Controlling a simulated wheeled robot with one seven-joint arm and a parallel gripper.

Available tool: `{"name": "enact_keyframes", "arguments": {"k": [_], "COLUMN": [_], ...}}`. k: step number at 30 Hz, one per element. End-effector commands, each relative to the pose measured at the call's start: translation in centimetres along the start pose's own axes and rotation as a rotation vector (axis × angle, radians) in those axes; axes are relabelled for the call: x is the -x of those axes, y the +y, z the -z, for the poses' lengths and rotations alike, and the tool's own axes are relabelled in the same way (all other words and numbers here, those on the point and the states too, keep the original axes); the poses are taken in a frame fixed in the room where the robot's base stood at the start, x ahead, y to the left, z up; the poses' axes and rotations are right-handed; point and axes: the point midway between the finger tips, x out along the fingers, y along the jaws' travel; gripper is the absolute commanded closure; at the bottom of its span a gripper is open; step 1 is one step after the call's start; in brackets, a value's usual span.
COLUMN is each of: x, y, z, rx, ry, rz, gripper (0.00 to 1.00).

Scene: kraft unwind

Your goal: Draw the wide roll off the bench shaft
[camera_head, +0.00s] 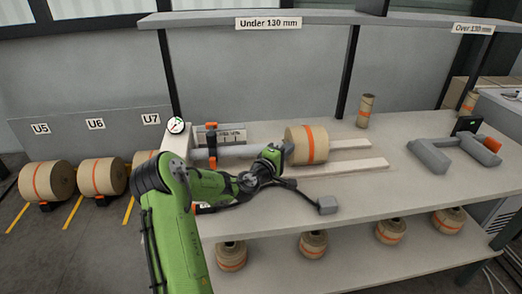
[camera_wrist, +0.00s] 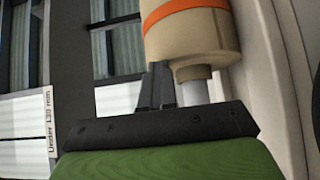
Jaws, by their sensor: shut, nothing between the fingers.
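The wide roll (camera_head: 307,144) is brown kraft with an orange band and sits on its side over the bench, right of my gripper. It also shows at the top of the wrist view (camera_wrist: 190,32). The grey bench shaft (camera_head: 235,151) runs toward the roll from the left; a pale cylinder that looks like the shaft (camera_wrist: 194,92) enters the roll's end in the wrist view. My gripper (camera_head: 286,150) is at the roll's left end. Its fingers (camera_wrist: 158,82) are shut and empty, beside the shaft and close to the roll's end; contact cannot be told.
Two pale rails (camera_head: 335,168) lie on the bench below and right of the roll. A small roll (camera_head: 365,110) stands behind. A grey U-shaped holder (camera_head: 433,155) is at the right. An orange-black clamp (camera_head: 211,140) stands by the shaft. Several rolls lie on the lower shelf and floor.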

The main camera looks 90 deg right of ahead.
Motion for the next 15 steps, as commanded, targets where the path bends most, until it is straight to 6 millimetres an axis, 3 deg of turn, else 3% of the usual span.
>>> {"name": "enact_keyframes", "arguments": {"k": [1,9,15], "x": [-1.2,-6.9,-10.1], "y": [0.2,0.3,0.2], "z": [-1.5,-7.2,-10.3], "rx": [0.001,0.002,0.001], "ry": [-0.01,-0.008,-0.005], "rz": [0.0,-0.001,0.001], "gripper": [1.0,1.0,1.0]}}
